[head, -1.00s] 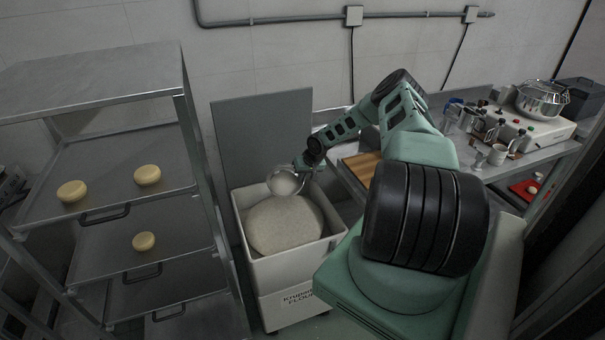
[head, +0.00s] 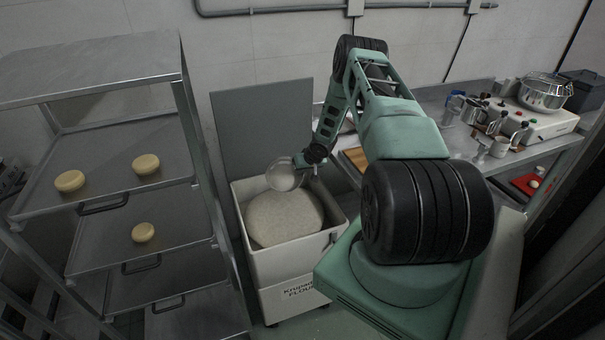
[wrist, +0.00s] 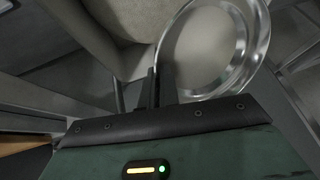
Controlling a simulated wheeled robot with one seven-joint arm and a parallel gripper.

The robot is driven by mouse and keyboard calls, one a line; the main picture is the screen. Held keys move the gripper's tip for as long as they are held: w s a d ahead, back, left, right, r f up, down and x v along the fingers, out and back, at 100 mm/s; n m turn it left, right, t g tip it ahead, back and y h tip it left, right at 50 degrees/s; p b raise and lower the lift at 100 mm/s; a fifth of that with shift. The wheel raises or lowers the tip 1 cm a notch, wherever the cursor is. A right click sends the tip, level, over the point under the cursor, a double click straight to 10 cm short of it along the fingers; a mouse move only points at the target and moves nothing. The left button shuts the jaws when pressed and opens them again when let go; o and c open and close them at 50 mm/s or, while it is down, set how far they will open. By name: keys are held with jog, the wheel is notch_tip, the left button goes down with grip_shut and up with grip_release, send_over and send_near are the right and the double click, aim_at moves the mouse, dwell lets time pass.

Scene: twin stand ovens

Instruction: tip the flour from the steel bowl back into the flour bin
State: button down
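The steel bowl (head: 284,176) hangs over the back part of the open white flour bin (head: 292,266), above the mound of flour (head: 284,222) inside. My gripper (head: 302,164) is at the bowl's right side in the head view. In the wrist view my gripper's dark fingers (wrist: 161,86) are closed at the near rim of the bowl (wrist: 256,38). The bowl looks tilted, its round mouth facing the head camera. Its inside looks smooth and greyish; I cannot tell whether flour is left in it. No falling flour shows.
The bin's grey lid (head: 262,125) stands upright behind it. A steel rack (head: 185,130) with trays and dough rounds is close on the left. A steel counter (head: 455,145) with a wooden board (head: 357,159), cups and a machine is on the right.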

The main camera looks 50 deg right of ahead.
jog(key=shift+a+f+b, duration=0.1)
jog(key=shift+f+b, duration=0.05)
jog(key=shift+b, duration=0.8)
jog(key=shift+s+t+h+b, duration=0.1)
jog(key=shift+t+h+b, duration=0.2)
jog(key=shift+b, duration=0.4)
jog(key=b, duration=0.2)
jog(key=t+h+b, duration=0.1)
jog(key=b, duration=0.2)
jog(key=shift+s+a, duration=0.2)
jog(key=shift+s, duration=0.1)
jog(key=shift+s+a+f+n+t+h+b, duration=0.25)
jog(key=shift+t+h+b, duration=0.35)
jog(key=shift+b, duration=0.9)
jog(key=shift+s+a+f+n+t+h+b, duration=0.1)
jog(key=shift+s+a+n+t+h+b, duration=0.2)
jog(key=shift+t+b, duration=0.8)
jog(key=s+a+t+h+b, duration=0.1)
jog(key=b, duration=0.3)
jog(key=s+a+t+h+b, duration=0.1)
jog(key=t+h+b, duration=0.1)
jog(key=b, duration=0.2)
jog(key=shift+s+r+n+b, duration=0.1)
jog(key=shift+r+n+b, duration=0.1)
jog(key=shift+n+b, duration=0.2)
